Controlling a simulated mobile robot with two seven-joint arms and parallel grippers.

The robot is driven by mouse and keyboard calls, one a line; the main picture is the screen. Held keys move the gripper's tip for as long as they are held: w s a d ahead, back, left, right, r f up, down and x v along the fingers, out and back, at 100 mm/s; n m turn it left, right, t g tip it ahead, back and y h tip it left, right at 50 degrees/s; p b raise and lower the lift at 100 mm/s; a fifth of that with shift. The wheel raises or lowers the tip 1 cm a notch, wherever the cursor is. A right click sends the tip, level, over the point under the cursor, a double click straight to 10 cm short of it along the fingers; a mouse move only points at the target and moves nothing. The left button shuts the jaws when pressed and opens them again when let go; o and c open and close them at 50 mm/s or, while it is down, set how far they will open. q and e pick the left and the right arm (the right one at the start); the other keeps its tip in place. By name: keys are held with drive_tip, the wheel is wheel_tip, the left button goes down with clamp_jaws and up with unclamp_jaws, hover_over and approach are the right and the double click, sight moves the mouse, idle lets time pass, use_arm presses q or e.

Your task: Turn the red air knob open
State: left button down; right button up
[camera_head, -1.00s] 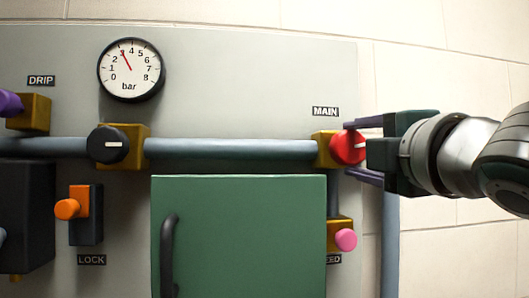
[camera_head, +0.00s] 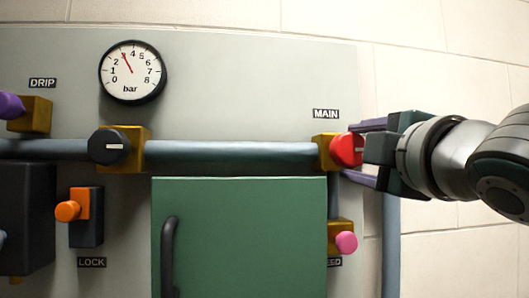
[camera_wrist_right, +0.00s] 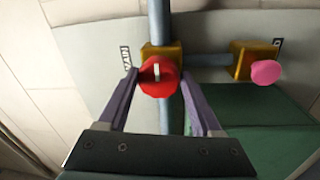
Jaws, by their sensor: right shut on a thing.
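The red air knob (camera_head: 345,150) sits on a brass valve body (camera_head: 325,151) under the MAIN label (camera_head: 326,114) at the panel's right. My right gripper (camera_head: 350,151) reaches in from the right and is shut on the red knob, one purple finger above it and one below. In the right wrist view the red knob (camera_wrist_right: 158,78) lies between the two fingers (camera_wrist_right: 158,74). Its white mark runs along the line of the blue pipe (camera_wrist_right: 160,20). My left gripper is not in view.
A pink knob (camera_head: 346,243) is close below, and a green door (camera_head: 250,240) lies to its left. A black knob (camera_head: 109,146), an orange knob (camera_head: 67,211) and a purple knob (camera_head: 10,105) are further left. The gauge (camera_head: 132,72) needle points near 3.

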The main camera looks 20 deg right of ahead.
drive_tip(key=o, duration=1.4)
drive_tip(key=shift+c, duration=0.2)
drive_tip(key=shift+s+a+f+b, duration=0.1)
drive_tip(key=shift+s+f+b, duration=0.05)
drive_tip(key=shift+s+b, duration=0.25)
drive_tip(key=shift+s+a+f+b, duration=0.15)
drive_tip(key=shift+s+b, duration=0.25)
drive_tip(key=shift+s, duration=0.25)
drive_tip(key=s+p, duration=0.1)
drive_tip(key=p, duration=0.3)
drive_tip(key=s+r+p, duration=0.1)
drive_tip(key=p, duration=0.1)
drive_tip(key=shift+s+a+p, duration=0.3)
drive_tip(key=shift+s, duration=0.05)
drive_tip(key=p, duration=0.3)
approach(355, 146)
drive_tip(key=shift+s+a+f, duration=0.1)
drive_tip(key=shift+s+f, duration=0.35)
